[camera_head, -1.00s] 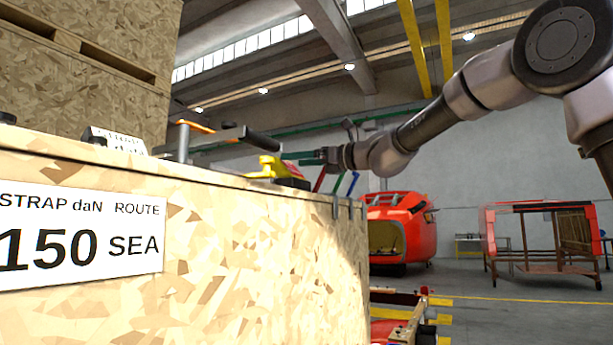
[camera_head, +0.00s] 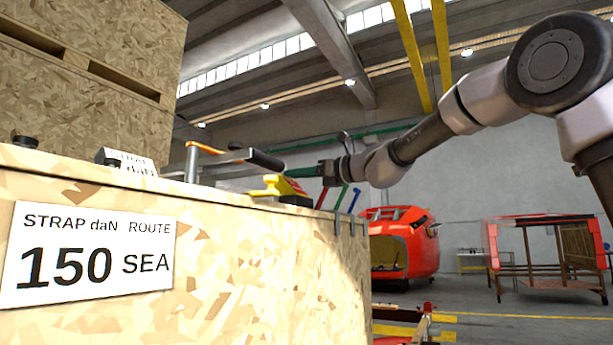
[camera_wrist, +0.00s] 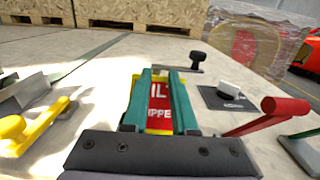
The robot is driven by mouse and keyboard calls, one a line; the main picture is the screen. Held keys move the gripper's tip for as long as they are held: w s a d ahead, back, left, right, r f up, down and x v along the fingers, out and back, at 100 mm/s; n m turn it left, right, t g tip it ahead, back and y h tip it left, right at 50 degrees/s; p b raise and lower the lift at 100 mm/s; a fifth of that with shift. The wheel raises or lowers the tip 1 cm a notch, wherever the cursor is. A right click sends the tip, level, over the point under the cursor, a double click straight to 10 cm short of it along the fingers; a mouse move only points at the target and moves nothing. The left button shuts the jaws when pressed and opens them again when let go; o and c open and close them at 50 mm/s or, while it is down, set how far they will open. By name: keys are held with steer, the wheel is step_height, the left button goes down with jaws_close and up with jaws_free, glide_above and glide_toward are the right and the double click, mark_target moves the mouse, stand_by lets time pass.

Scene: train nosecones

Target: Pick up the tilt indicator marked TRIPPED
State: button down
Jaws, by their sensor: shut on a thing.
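The tilt indicator (camera_wrist: 159,105) is a red plate with a yellow edge in the wrist view. In the head view my gripper (camera_head: 322,172) is at the right end of the wooden crate's top (camera_head: 270,245).
A yellow tool (camera_wrist: 35,128) lies left and a red-handled tool (camera_wrist: 268,115) right of my gripper. Larger crates (camera_head: 85,90) rise behind on the left.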

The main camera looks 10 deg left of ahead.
mark_target(291, 183)
steer(key=shift+a+f, duration=1.05)
steer(key=shift+a, duration=0.05)
steer(key=shift+s+a+f, duration=0.1)
steer(key=shift+a+f, duration=0.1)
steer(key=shift+a, duration=0.3)
steer(key=shift+s+f+y, duration=0.1)
steer(key=shift+s+y, duration=0.05)
steer(key=shift+y, duration=0.45)
steer(key=shift+d+y, duration=0.2)
steer(key=shift+y, duration=0.4)
steer(key=shift+d+t+y, duration=0.2)
steer(key=shift+t+y, duration=0.1)
steer(key=d+r, duration=0.1)
steer(key=r, duration=0.1)
steer(key=d+r, duration=0.1)
steer(key=r, duration=0.1)
steer(key=d+r, duration=0.1)
steer(key=r, duration=0.1)
steer(key=shift+s+r, duration=0.15)
steer(key=s+d+r+h, duration=0.1)
steer(key=s+d, duration=0.2)
steer(key=d, duration=0.6)
steer(key=s+d+r+h, duration=0.1)
steer(key=s+d+h, duration=0.1)
steer(key=d, duration=0.8)
steer(key=shift+s+d+g, duration=0.15)
steer(key=shift+s+g, duration=0.25)
steer(key=shift+s, duration=0.3)
